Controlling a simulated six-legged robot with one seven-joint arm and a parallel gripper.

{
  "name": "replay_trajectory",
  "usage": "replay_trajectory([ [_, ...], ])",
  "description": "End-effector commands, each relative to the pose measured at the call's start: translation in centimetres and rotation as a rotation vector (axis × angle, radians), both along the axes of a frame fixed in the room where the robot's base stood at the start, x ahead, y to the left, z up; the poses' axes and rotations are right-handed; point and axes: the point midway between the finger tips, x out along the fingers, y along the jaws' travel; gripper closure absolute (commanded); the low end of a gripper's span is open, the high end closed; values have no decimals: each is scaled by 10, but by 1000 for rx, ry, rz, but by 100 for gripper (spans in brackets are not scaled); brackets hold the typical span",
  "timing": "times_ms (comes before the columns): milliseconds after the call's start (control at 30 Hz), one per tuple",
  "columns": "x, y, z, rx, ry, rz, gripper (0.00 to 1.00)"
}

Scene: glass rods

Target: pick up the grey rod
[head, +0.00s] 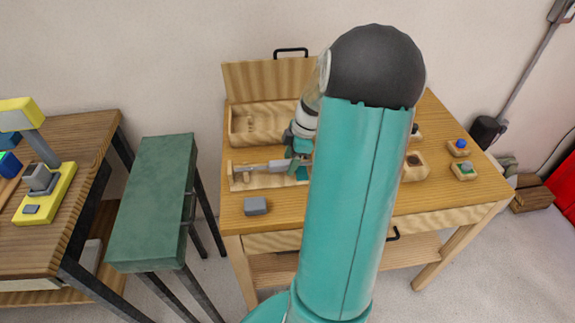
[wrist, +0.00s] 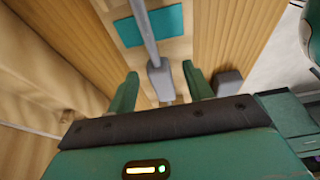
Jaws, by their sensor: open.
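The grey rod (wrist: 148,35) has a thin shaft and a thicker block-like end. In the wrist view it runs from the top edge down to the gap between my fingers. In the head view the rod (head: 268,167) lies level over a pale wooden tray (head: 238,180) on the wooden table. My gripper (wrist: 160,74) is open, with one green finger on each side of the rod's thick end and a visible gap on both sides. In the head view my gripper (head: 298,158) is at the rod's right part, and my arm hides what lies behind it.
A grey block (head: 256,205) sits on the table near the tray, and an open wooden box (head: 262,121) stands behind it. Small wooden holders with a blue (head: 461,144) and a green piece (head: 466,167) are at the right. A green bench (head: 155,205) stands left.

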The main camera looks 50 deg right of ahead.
Motion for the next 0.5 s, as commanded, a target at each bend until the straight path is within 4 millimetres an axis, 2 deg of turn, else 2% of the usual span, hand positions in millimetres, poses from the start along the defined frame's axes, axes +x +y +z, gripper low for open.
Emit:
replay_trajectory([
  [167, 0, 0, 0, -1, -1, 0, 49],
  [267, 0, 0, 0, -1, -1, 0, 65],
  [433, 0, 0, 0, -1, -1, 0, 98],
  [500, 0, 0, 0, -1, -1, 0, 99],
])
